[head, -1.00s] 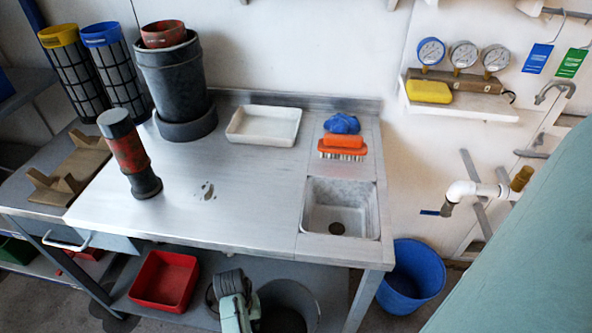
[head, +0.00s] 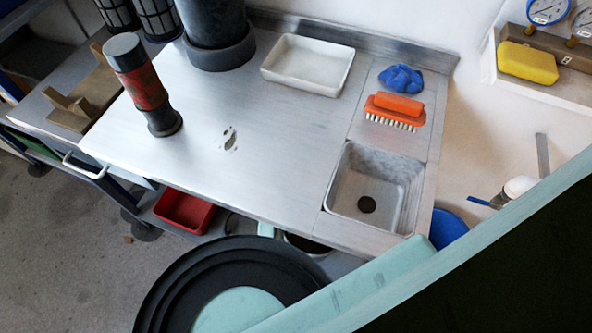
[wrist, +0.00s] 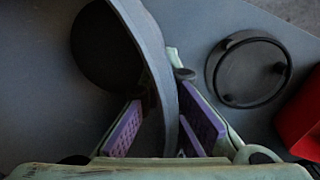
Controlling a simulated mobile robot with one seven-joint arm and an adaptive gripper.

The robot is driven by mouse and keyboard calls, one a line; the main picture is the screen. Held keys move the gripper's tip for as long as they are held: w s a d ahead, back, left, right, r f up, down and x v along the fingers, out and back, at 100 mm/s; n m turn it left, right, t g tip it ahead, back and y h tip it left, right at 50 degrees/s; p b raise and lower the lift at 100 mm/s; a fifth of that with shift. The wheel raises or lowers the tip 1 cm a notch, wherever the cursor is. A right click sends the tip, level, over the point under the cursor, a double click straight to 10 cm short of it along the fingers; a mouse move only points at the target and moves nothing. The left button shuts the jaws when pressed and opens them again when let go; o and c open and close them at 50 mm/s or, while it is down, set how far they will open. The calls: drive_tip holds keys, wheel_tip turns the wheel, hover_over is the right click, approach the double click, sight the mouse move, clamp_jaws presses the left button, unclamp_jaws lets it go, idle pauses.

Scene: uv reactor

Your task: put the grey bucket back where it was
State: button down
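The grey bucket (wrist: 153,60) shows in the wrist view with its dark inside at upper left. Its curved wall runs down between my gripper's (wrist: 162,95) two purple-padded fingers. The fingers stand apart, one on each side of the wall, and gaps seem to show, so the gripper looks open around it; exact contact is hard to see. In the head view, only a small part of the bucket (head: 306,244) shows under the bench's front edge; my arm hides the rest and the gripper.
A dark ring (wrist: 248,103) lies on the lower shelf beside the bucket, with a red tray (wrist: 303,115) to its right. The steel bench (head: 265,165) with its sink (head: 345,190) is overhead. A blue bin (head: 447,228) stands at the bench's right end.

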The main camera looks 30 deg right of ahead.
wheel_tip(320, 180, down, 9)
drive_tip(key=shift+r, duration=0.2)
idle(0.3)
drive_tip(key=shift+f, duration=0.2)
drive_tip(key=c, duration=1.8)
unclamp_jaws()
wheel_tip(320, 180, up, 12)
drive_tip(key=w, duration=0.1)
drive_tip(key=shift+w+a+r, duration=0.15)
drive_tip(key=shift+w+a, duration=0.15)
drive_tip(key=shift+w, duration=0.1)
